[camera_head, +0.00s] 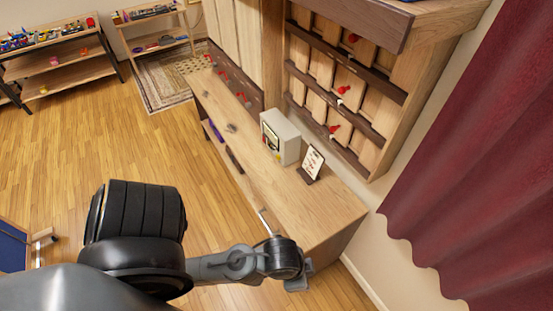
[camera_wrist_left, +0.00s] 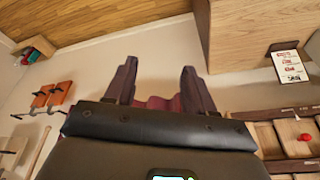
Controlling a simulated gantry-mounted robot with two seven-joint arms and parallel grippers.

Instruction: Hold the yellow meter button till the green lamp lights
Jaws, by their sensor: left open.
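The meter (camera_head: 281,137) is a pale grey box on the wooden counter, with a dark-edged, yellowish face turned to the left. Its button and lamp are too small to tell apart, and I cannot see whether any lamp is lit. My left arm ends in a dark wrist (camera_head: 280,258) by the counter's near end, well apart from the meter. My left gripper (camera_wrist_left: 158,82) shows in the left wrist view with two dark fingers spread and nothing between them. The meter is not seen in that view. My right gripper is not in view.
A small printed card (camera_head: 312,163) stands on the counter (camera_head: 325,205) just right of the meter; it also shows in the left wrist view (camera_wrist_left: 287,64). A wooden rack (camera_head: 345,85) with red items rises behind. A dark red curtain (camera_head: 480,170) hangs at right.

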